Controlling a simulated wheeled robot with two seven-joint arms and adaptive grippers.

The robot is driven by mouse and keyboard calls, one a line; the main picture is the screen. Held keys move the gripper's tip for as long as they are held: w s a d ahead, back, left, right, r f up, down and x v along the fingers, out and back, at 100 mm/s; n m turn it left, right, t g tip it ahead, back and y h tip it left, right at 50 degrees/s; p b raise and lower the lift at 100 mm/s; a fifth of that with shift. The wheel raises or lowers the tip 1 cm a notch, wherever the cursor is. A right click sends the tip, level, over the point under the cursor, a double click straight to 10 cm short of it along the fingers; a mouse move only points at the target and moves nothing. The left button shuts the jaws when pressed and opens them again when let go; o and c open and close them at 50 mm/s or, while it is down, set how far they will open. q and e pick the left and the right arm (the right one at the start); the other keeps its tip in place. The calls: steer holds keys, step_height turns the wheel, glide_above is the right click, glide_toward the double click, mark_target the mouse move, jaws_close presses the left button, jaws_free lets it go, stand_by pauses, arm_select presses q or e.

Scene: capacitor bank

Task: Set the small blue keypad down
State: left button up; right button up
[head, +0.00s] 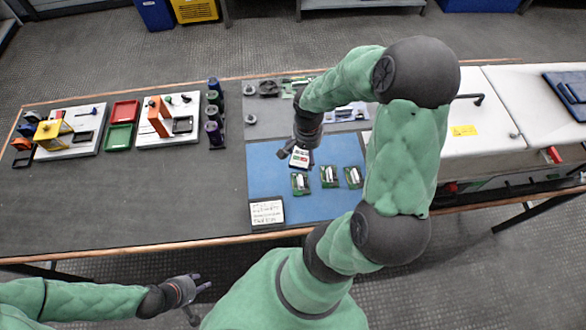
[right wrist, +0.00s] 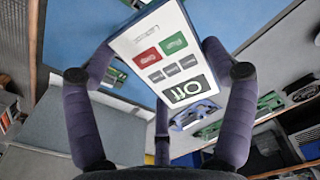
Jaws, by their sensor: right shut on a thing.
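The keypad (head: 299,158) has a pale face with red, green and grey keys and a display; it also shows large in the right wrist view (right wrist: 160,47), where the display reads "Off". My right gripper (head: 302,147) is shut on it, its dark fingers around the sides, over the blue mat (head: 270,178). I cannot tell the gap between keypad and mat. The keypad's back is hidden. My left gripper (head: 197,293) is empty, fingers apart, in front of the table's near edge.
A written card (head: 266,212) is at the mat's front left corner. Dark cylinders (head: 214,132) stand left of the mat. Red (head: 125,111) and green (head: 118,138) trays lie further left. The front left tabletop is clear.

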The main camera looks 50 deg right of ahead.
steer(key=w+a+f+b, duration=0.2)
steer(key=w+a+f, duration=0.15)
steer(key=w, duration=0.35)
steer(key=b, duration=0.2)
glide_above(271, 164)
steer(key=f, duration=0.5)
steer(key=shift+s+f, duration=0.1)
steer(key=shift+s, duration=0.2)
steer(key=shift+w+f, duration=0.15)
steer(key=shift+f, duration=0.05)
steer(key=f, duration=0.1)
steer(key=f+b, duration=0.1)
steer(key=f, duration=0.1)
steer(key=shift+w+a+f, duration=0.1)
steer(key=shift+w+f, duration=0.1)
steer(key=shift+f, duration=0.1)
steer(key=shift+r, duration=0.1)
steer(key=shift+f+b, duration=0.2)
steer(key=shift+b, duration=0.15)
steer(key=o, duration=1.4)
